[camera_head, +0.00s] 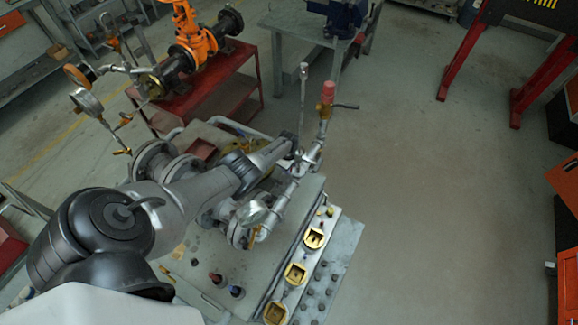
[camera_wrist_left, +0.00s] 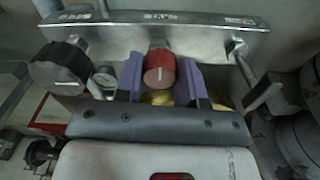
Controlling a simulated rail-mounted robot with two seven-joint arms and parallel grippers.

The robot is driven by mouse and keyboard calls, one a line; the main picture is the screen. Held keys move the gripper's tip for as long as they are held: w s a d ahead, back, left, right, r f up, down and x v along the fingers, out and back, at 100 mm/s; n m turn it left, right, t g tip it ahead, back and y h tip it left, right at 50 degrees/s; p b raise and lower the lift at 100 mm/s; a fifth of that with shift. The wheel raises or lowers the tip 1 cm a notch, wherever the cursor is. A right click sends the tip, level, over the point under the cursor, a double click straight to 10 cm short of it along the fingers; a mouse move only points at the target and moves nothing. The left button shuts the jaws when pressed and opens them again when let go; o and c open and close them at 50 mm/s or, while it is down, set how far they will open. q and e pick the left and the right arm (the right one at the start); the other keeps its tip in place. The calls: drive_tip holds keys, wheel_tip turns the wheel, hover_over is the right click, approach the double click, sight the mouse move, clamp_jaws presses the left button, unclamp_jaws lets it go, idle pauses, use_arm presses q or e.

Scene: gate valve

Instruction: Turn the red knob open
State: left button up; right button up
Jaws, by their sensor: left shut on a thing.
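The red knob (camera_wrist_left: 159,72), with a pale line on its face, shows in the left wrist view below a grey metal panel (camera_wrist_left: 160,36). My left gripper (camera_wrist_left: 160,82) has one purple finger on each side of the knob and is shut on it. In the head view my left arm reaches from the lower left over the pipework, and the fingertips and the knob are hidden there. My right gripper is in neither view.
A red-topped fitting (camera_head: 327,92) stands on the pipework. An orange valve (camera_head: 190,35) is on a red cart (camera_head: 240,88) behind.

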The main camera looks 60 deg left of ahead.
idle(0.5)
use_arm(q)
drive_tip(key=o, duration=0.9)
